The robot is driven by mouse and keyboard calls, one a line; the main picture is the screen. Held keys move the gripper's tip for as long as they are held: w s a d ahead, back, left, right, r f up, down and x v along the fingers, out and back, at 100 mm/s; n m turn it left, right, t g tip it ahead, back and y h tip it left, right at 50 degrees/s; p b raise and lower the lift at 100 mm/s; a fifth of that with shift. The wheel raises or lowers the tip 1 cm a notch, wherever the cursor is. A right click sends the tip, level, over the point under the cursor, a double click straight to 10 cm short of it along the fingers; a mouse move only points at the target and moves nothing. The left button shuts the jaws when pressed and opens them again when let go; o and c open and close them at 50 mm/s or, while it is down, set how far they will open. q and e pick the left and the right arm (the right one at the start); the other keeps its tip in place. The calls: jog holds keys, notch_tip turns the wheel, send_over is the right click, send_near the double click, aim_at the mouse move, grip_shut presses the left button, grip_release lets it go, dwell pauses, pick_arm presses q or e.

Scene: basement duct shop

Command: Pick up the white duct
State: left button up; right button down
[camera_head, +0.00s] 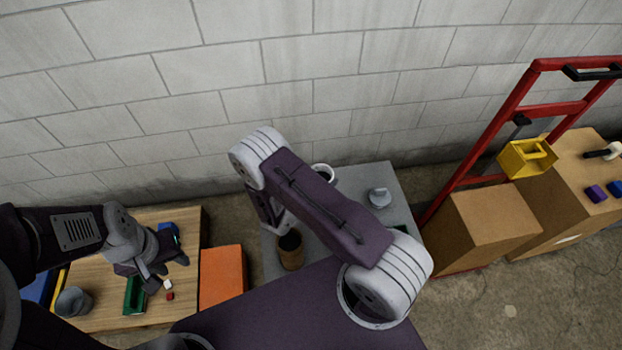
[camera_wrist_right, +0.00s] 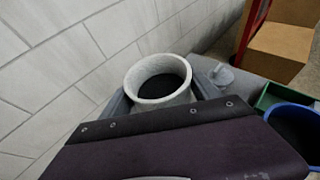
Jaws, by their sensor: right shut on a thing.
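The white duct (camera_wrist_right: 160,84) is a short, upright, round tube with a dark inside, in the middle of the right wrist view. My right gripper (camera_wrist_right: 160,95) is shut on it, with grey finger parts showing on both sides of the tube. In the head view only the duct's white rim (camera_head: 323,168) shows, behind my right arm, which hides most of that gripper. I cannot tell whether the duct touches the grey table (camera_head: 352,180). My left gripper (camera_head: 167,272) is open and empty above the wooden table (camera_head: 110,318) at the left.
A brown cup (camera_head: 290,250) and a grey knobbed piece (camera_head: 380,197) stand on the grey table. A green tray (camera_head: 135,295), grey bucket (camera_head: 73,302) and orange box (camera_head: 221,275) are at left. A red hand truck (camera_head: 500,130) and cardboard boxes (camera_head: 480,225) stand right. A block wall is behind.

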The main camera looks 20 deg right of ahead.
jog(key=s+d+r, duration=0.4)
jog(key=d, duration=0.1)
jog(key=shift+s+d+r, duration=0.2)
jog(key=shift+s+d, duration=0.05)
jog(key=shift+s, duration=0.1)
